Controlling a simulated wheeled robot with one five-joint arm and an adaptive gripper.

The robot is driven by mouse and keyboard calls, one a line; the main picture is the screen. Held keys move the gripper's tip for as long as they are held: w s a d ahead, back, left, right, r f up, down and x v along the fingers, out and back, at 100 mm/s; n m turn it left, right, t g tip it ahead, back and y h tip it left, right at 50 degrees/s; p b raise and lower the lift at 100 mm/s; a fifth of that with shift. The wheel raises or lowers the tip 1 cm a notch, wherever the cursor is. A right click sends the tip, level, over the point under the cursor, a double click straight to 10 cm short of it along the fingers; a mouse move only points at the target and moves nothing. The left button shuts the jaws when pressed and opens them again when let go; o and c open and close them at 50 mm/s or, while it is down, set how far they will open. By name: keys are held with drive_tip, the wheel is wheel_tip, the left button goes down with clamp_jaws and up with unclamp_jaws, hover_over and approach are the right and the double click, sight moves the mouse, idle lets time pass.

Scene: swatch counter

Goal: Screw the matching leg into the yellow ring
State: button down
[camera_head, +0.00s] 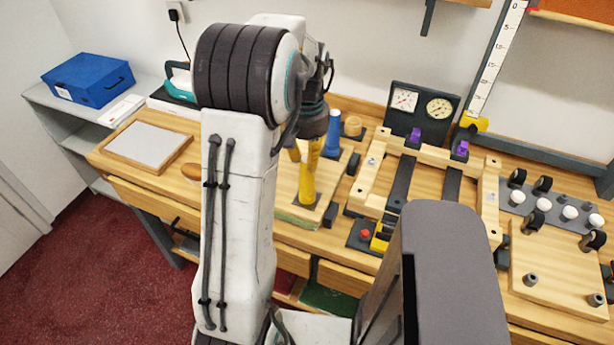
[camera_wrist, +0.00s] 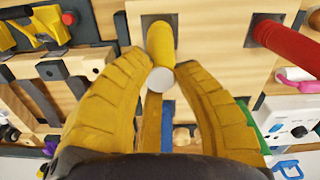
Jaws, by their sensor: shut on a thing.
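A yellow leg (camera_head: 307,188) stands upright on a dark square plate of the light wooden board (camera_head: 287,212). In the wrist view, the yellow leg (camera_wrist: 161,42) shows its pale round end towards the camera and its foot at a grey square (camera_wrist: 148,19). My gripper (camera_wrist: 163,67), with yellow fingers, is shut on the leg's upper part, one finger on each side. It points down over the board in the head view (camera_head: 312,150). A red leg (camera_wrist: 287,44) stands at another grey square. A blue leg (camera_head: 333,132) stands behind. I cannot make out a yellow ring at the foot.
A wooden frame with dark straps (camera_head: 400,185) stands right of the board, with a red button (camera_head: 365,234) near it. Dials (camera_head: 421,109) stand behind. A grey-topped tray (camera_head: 146,146) lies left. My arm hides part of the board.

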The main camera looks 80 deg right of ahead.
drive_tip(key=c, duration=1.3)
unclamp_jaws()
drive_tip(key=shift+f, duration=0.1)
drive_tip(key=n, duration=0.7)
drive_tip(key=shift+n, duration=0.3)
drive_tip(key=n, duration=0.7)
drive_tip(key=shift+w+p, duration=0.1)
drive_tip(key=shift+p, duration=0.2)
